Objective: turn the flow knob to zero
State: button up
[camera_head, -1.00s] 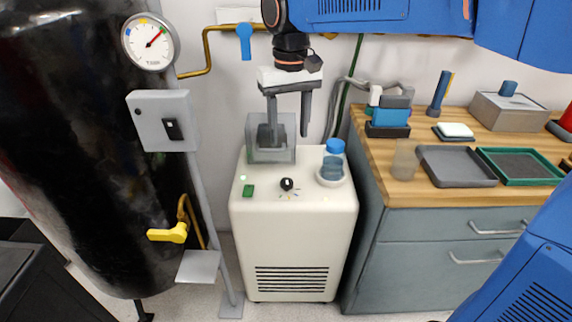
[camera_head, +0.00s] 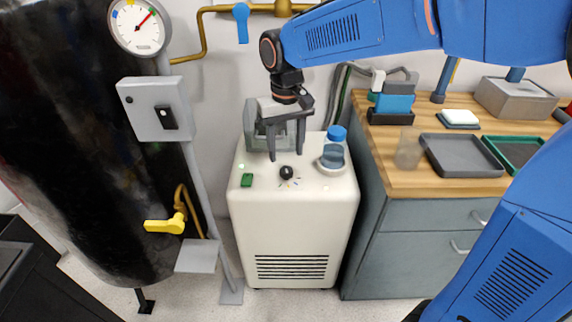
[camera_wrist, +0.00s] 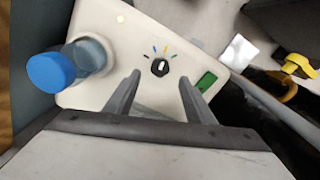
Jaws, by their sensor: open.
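The flow knob (camera_head: 287,172) is a small black dial with a white pointer on top of a cream cabinet (camera_head: 292,225). Coloured marks fan out around it. In the wrist view the knob (camera_wrist: 160,66) lies just beyond and between my fingertips. My gripper (camera_head: 286,157) is open and empty, pointing down above the cabinet top, a little behind the knob in the head view. My gripper's two fingers also show in the wrist view (camera_wrist: 160,80), apart from the knob.
A blue-capped bottle (camera_head: 333,150) stands right of the knob, close to my gripper. A green switch (camera_head: 247,180) is to its left. A wooden counter (camera_head: 385,185) with trays is on the right.

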aim_at(286, 169)
jog(key=shift+f, duration=2.95)
jog(key=c, duration=1.1)
